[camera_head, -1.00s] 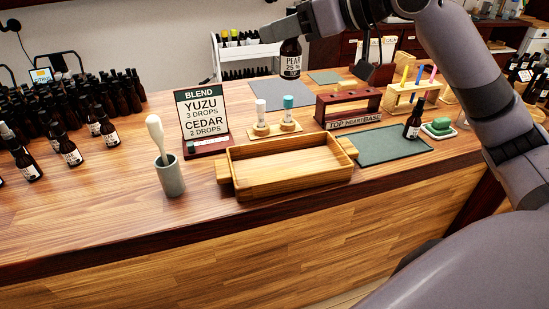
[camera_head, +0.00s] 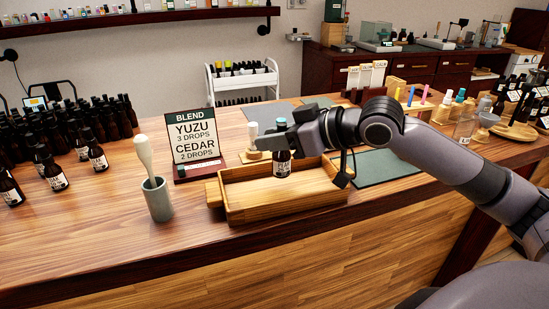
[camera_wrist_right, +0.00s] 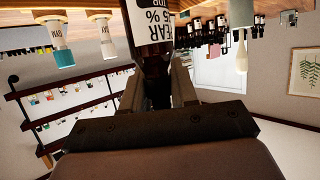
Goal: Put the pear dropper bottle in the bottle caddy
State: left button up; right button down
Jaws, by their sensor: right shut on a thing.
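The pear dropper bottle (camera_head: 282,168), dark with a white label, is upright inside the outline of the wooden bottle caddy (camera_head: 262,212), a shallow open box with end handles. My right gripper (camera_head: 281,148) is shut on the bottle's upper part. In the right wrist view the bottle (camera_wrist_right: 149,30) shows between the fingers (camera_wrist_right: 166,85), its label partly readable and upside down. I cannot tell whether the bottle's base touches the caddy floor. The rest of the caddy's inside looks empty. My left gripper is not in view.
A blend sign (camera_head: 195,145) and a grey cup with a pestle (camera_head: 157,200) stand left of the caddy. A green mat (camera_head: 385,168) lies to its right. Many dark bottles (camera_head: 95,155) stand at the far left. The counter front is clear.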

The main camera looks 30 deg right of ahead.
aim_at(274, 157)
jog(key=shift+f, duration=1.85)
jog(key=shift+f, duration=0.1)
jog(key=c, duration=0.9)
grip_release()
